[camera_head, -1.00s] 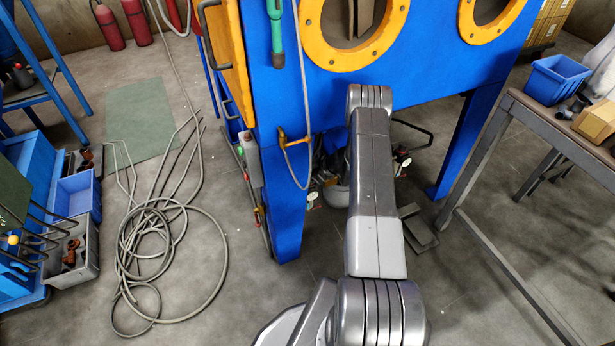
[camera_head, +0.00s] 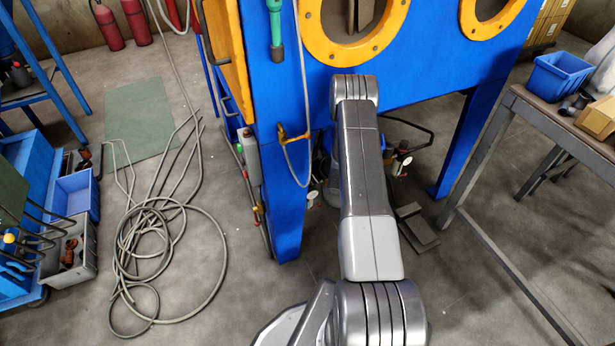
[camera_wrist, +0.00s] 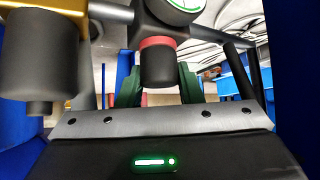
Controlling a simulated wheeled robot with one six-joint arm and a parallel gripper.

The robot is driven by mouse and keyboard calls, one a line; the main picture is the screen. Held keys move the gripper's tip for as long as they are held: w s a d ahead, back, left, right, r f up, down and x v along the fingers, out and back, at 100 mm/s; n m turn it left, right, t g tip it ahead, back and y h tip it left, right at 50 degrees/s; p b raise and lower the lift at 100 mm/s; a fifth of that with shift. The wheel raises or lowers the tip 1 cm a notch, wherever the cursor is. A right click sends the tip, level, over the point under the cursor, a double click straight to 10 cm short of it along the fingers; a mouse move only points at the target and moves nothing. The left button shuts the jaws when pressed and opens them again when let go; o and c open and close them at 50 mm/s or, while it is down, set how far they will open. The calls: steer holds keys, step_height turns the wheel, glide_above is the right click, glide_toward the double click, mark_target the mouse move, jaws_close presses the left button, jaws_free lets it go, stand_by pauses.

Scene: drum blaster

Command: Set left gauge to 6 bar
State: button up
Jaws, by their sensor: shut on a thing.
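In the wrist view a black regulator knob (camera_wrist: 158,68) with a red band stands between the two dark green fingers of my gripper (camera_wrist: 161,85). The fingers are shut on the knob. A round gauge (camera_wrist: 180,6) with a white face and green rim shows above it, cut off by the top edge, so its reading is hidden. In the head view a small white gauge (camera_head: 313,198) is low beside the blue cabinet leg, and another gauge (camera_head: 405,161) is right of my arm. My gripper is hidden there behind my arm. I cannot tell which gauge the held knob belongs to.
A black cylinder (camera_wrist: 40,60) is close on the left in the wrist view, with grey pipes nearby. The blue blasting cabinet (camera_head: 400,60) stands over the gauges. A coiled hose (camera_head: 165,260) lies on the floor at left. A table (camera_head: 550,125) stands at right.

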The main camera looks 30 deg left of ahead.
steer(key=shift+a+m+t+b, duration=0.1)
steer(key=shift+m+t+b, duration=0.35)
steer(key=shift+m, duration=0.15)
steer(key=o, duration=1)
steer(key=shift+c, duration=0.2)
steer(key=shift+r, duration=0.1)
steer(key=p+v, duration=0.3)
steer(key=v, duration=1)
steer(key=shift+d+r, duration=0.25)
steer(key=shift+r, duration=0.05)
steer(key=shift+s+f, duration=0.1)
steer(key=b+x, duration=0.3)
steer(key=x, duration=1.1)
steer(key=shift+d, duration=0.15)
